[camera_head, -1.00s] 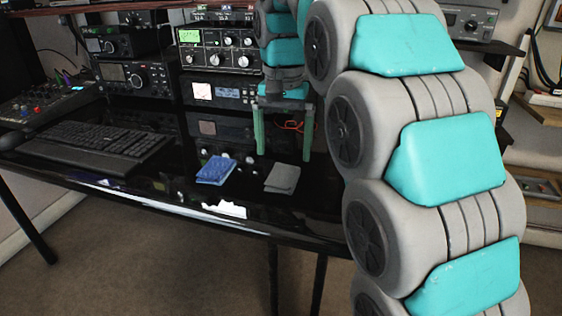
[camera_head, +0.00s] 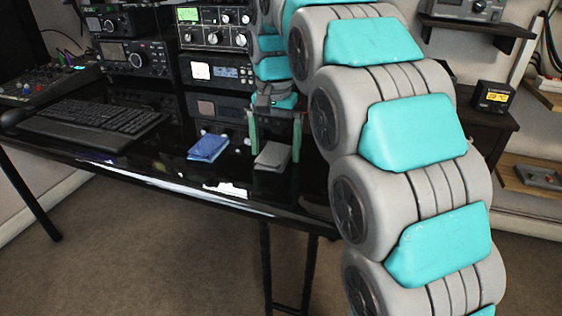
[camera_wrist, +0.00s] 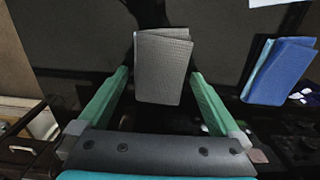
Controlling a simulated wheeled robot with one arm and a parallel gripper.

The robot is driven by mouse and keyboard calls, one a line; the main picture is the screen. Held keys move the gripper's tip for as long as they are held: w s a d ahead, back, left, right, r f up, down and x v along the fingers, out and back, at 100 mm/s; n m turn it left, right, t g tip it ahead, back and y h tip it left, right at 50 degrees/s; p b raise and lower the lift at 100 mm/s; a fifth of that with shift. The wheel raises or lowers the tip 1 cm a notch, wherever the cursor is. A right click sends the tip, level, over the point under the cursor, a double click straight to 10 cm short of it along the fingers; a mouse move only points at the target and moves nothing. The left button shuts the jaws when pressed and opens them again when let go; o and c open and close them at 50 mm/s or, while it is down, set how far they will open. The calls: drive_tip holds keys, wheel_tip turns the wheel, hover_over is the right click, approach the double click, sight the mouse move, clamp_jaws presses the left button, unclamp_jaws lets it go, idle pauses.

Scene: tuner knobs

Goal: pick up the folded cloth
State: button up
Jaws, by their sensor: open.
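A grey folded cloth (camera_head: 271,157) lies on the black glossy desk near its front edge. In the wrist view the grey cloth (camera_wrist: 163,65) is centred between the two green fingers, reaching past their tips. My gripper (camera_head: 275,146) is open, pointing down over the grey cloth with a finger toward each side. It also shows open in the wrist view (camera_wrist: 160,76). I cannot tell whether the fingers touch the cloth. A blue folded cloth (camera_head: 208,147) lies to the left of the grey one; in the wrist view it is at the right (camera_wrist: 280,72).
Radio sets (camera_head: 213,75) are stacked behind the cloths. A black keyboard (camera_head: 95,128) lies to the left. The desk (camera_head: 140,163) has bare room around the blue cloth. A small clock (camera_head: 494,96) stands at the right.

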sight(275, 148)
drive_tip(key=c, duration=1.2)
drive_tip(key=shift+c, duration=0.2)
drive_tip(key=shift+r, duration=0.1)
drive_tip(key=shift+r, duration=1.7)
drive_tip(key=s+d, duration=0.3)
drive_tip(key=s+d+r+b, duration=0.1)
drive_tip(key=s+d, duration=0.3)
drive_tip(key=s+d+b, duration=0.1)
drive_tip(key=s+d, duration=0.3)
drive_tip(key=shift+d+r, duration=0.25)
drive_tip(key=o, duration=0.8)
drive_tip(key=c, duration=0.6)
